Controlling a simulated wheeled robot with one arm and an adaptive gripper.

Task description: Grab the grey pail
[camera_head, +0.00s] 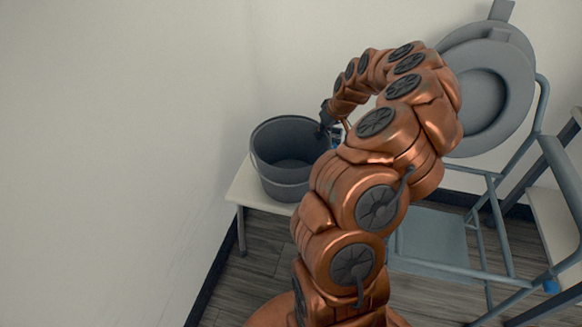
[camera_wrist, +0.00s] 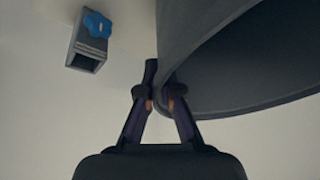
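The grey pail (camera_head: 285,180) stands upright on a low pale bench, and its open top shows a dark, empty-looking inside. My gripper (camera_head: 326,118) is at the right side of the pail's rim, at the end of my copper arm. In the wrist view the pail (camera_wrist: 240,65) fills the upper right. My gripper's fingers (camera_wrist: 161,88) are close together there, one on each side of the pail's wall at the rim, and look closed on it. My arm hides part of the pail's right side in the head view.
The pale bench (camera_head: 247,190) stands against the wall. A grey commode-like chair frame (camera_head: 481,172) with a raised round seat (camera_head: 490,95) stands to the right. A grey box-like piece (camera_wrist: 88,45) with a blue knob (camera_wrist: 97,23) is left of the fingers.

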